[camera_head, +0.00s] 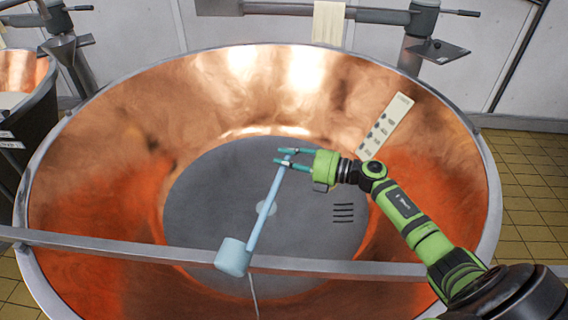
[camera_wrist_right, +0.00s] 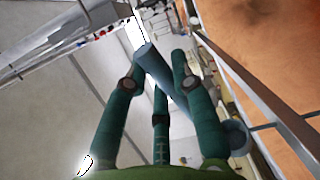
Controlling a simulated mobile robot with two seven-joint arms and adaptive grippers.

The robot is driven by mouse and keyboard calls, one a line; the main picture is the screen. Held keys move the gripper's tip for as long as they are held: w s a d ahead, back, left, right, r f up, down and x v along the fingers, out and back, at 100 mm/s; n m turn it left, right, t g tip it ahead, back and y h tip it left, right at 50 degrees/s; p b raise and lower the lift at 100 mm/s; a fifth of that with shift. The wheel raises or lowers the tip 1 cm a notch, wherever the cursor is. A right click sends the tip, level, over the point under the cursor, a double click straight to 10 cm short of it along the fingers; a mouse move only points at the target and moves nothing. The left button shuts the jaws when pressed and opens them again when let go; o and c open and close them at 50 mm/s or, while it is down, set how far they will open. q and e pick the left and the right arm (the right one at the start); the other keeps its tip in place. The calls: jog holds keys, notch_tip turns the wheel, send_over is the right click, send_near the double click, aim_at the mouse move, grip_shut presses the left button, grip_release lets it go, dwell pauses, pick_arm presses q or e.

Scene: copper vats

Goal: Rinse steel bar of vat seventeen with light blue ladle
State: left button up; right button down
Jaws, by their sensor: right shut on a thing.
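The light blue ladle (camera_head: 264,212) is in my right gripper (camera_head: 281,157), whose green fingers close on the upper end of its handle. The handle (camera_wrist_right: 156,66) passes between the fingers in the wrist view, and its cup (camera_wrist_right: 237,135) shows at lower right. In the head view the cup (camera_head: 233,257) overlaps the steel bar (camera_head: 130,247); I cannot tell whether they touch. The bar crosses the near part of the large copper vat (camera_head: 235,80). A thin pale line runs down below the cup; its nature is unclear. My left gripper is not in view. No vat number is readable.
A pale marked strip (camera_head: 385,127) leans on the vat's right inner wall. Another vat (camera_head: 30,110) stands at left. Steel fixtures (camera_head: 420,45) and a hanging cream cloth (camera_head: 328,22) are behind the rim. Tiled floor (camera_head: 530,190) is clear at right.

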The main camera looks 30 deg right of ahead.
notch_tip(320, 180, down, 8)
jog(key=w+d+m+b, duration=0.1)
jog(key=m+b, duration=0.2)
jog(key=b, duration=0.2)
jog(key=shift+w+d+r+m, duration=0.15)
jog(key=shift+w+d+m, duration=0.15)
jog(key=shift+d, duration=0.1)
dwell(0.3)
